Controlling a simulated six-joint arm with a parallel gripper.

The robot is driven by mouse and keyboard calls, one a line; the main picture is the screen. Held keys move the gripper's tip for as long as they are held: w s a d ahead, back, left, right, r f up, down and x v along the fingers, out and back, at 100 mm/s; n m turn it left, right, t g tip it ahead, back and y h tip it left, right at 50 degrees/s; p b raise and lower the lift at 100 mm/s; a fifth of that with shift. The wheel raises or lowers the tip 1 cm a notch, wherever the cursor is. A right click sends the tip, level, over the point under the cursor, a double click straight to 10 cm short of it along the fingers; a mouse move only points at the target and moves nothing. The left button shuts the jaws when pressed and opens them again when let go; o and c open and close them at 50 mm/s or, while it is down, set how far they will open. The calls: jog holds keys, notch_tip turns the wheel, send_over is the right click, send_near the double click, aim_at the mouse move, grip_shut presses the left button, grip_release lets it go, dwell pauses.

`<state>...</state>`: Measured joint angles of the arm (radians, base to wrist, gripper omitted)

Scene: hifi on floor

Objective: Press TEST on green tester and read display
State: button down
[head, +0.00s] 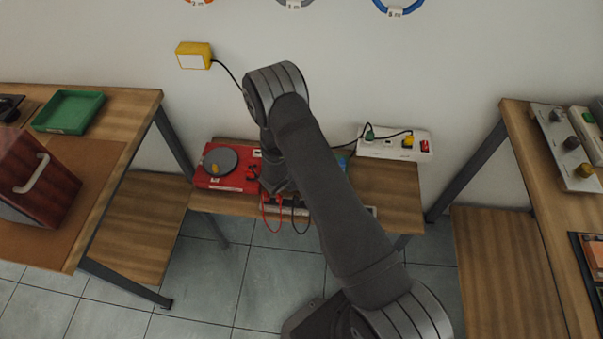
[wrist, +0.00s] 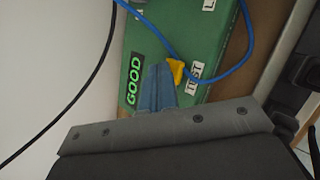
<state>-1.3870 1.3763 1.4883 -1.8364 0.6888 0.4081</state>
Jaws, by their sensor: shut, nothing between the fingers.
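The green tester (wrist: 203,42) fills the middle of the wrist view. Its dark display (wrist: 132,80) reads GOOD in bright green letters. A white TEST label (wrist: 193,80) is on its face, beside a yellow part (wrist: 177,72). My gripper (wrist: 164,72) is shut and empty, its blue-grey fingertips over the tester's face beside the yellow part. I cannot tell whether they touch it. A blue cable (wrist: 243,40) crosses the tester. In the head view my arm hides the gripper and most or all of the tester.
A red device (head: 233,182) with a grey disc stands left on the low bench (head: 395,190). A white power strip (head: 385,150) with plugs lies at the back. Red and black leads hang at the bench front. Side tables (head: 130,110) flank the bench.

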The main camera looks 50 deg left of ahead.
jog(key=shift+r, duration=0.6)
jog(key=shift+r, duration=2.5)
notch_tip(320, 180, up, 4)
jog(key=shift+f, duration=0.1)
